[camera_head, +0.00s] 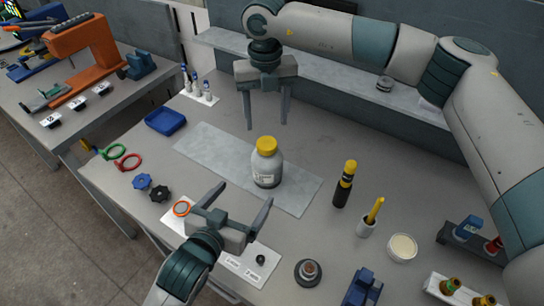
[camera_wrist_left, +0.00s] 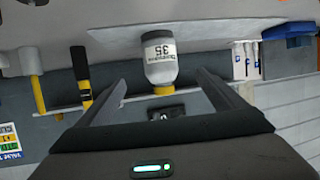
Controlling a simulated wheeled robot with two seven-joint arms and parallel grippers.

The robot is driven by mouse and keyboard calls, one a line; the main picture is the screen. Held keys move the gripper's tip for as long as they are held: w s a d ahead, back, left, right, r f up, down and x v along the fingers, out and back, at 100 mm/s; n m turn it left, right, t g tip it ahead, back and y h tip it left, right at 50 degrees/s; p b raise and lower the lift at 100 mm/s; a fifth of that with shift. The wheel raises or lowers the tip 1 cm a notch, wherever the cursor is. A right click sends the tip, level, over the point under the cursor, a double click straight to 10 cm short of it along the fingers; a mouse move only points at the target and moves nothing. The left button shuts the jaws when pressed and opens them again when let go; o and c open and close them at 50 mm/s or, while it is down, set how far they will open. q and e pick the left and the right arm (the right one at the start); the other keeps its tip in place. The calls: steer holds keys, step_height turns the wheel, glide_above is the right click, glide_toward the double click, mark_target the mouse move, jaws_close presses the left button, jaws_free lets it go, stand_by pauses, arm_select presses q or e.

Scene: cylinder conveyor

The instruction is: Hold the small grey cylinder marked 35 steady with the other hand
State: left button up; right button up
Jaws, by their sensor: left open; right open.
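The small grey cylinder marked 35 (camera_head: 267,170) is a bottle-like shape with a yellow cap, standing upright on a grey metal plate (camera_head: 215,153). In the left wrist view the cylinder (camera_wrist_left: 160,60) appears upside down, its label reading 35, between the finger lines but beyond the tips. My left gripper (camera_head: 241,196) is open and empty, in front of the cylinder, fingers pointing toward it. My right gripper (camera_head: 266,126) is open and empty, pointing down above and behind the cylinder. Neither gripper visibly touches it.
A blue tray (camera_head: 166,121) and small white bottles (camera_head: 198,88) are at the back left. Blue and black knobs (camera_head: 151,187) lie at the left. The plate around the cylinder is clear.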

mark_target(267, 165)
arm_select(q)
steer(key=shift+s+r, duration=0.1)
arm_select(e)
steer(key=shift+s+r, duration=0.1)
steer(key=shift+s, duration=0.05)
arm_select(q)
steer(key=x, duration=1.7)
steer(key=shift+d, duration=0.15)
